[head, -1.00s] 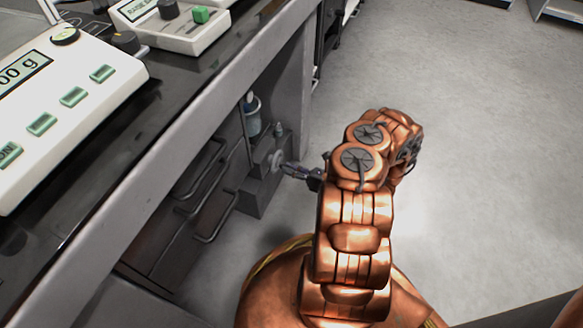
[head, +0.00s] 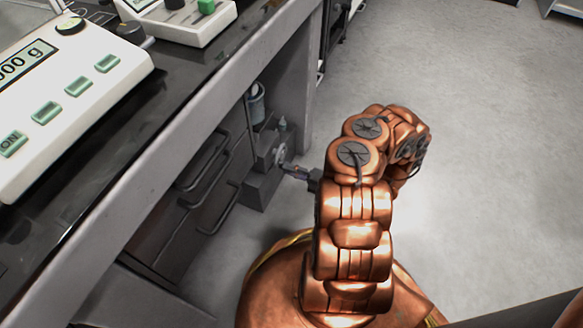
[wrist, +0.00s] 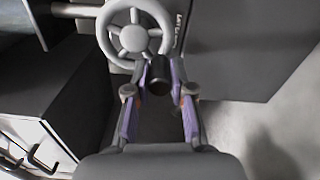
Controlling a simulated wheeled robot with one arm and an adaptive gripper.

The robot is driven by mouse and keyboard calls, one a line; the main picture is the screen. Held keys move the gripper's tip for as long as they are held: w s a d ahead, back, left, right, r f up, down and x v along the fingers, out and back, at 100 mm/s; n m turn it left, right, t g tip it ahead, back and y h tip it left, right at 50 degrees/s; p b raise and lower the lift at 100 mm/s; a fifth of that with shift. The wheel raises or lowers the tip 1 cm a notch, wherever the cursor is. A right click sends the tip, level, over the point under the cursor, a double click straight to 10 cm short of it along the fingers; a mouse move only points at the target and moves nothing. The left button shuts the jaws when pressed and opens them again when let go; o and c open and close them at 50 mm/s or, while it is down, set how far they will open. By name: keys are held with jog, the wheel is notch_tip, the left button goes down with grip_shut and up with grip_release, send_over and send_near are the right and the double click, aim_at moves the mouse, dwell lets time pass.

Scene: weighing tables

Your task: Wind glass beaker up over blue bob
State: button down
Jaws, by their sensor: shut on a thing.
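The glass beaker (head: 257,106) is small in the head view, on the lift stand (head: 263,185) under the bench. It looks pale and bluish; the blue bob cannot be told apart from it there. The stand's grey handwheel (head: 280,154) faces my arm; it also shows in the wrist view (wrist: 118,46), with spokes and a hub. A dark round crank knob (wrist: 158,72) sticks out from its rim. My gripper (wrist: 158,88) is shut on this knob, one purple-padded finger on each side. In the head view my gripper (head: 294,171) reaches the wheel from the right.
Drawers with bar handles (head: 218,208) are left of the stand. The bench top (head: 150,105) overhangs it and carries a scale (head: 70,95) and another instrument (head: 180,18). A bench leg (head: 296,95) stands behind. The floor (head: 480,150) at right is clear.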

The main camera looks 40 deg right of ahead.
jog(key=m, duration=0.2)
jog(key=r+m, duration=0.1)
jog(key=shift+s+a+m+p, duration=0.2)
jog(key=shift+a+m+p, duration=0.1)
jog(key=shift+a+p, duration=0.1)
jog(key=shift+s+a+r+m+p, duration=0.1)
jog(key=shift+r+m+p, duration=0.05)
jog(key=shift+m, duration=0.55)
jog(key=shift+r+m+p, duration=0.15)
jog(key=shift+m, duration=0.55)
jog(key=c, duration=1)
grip_release()
jog(key=v, duration=1.2)
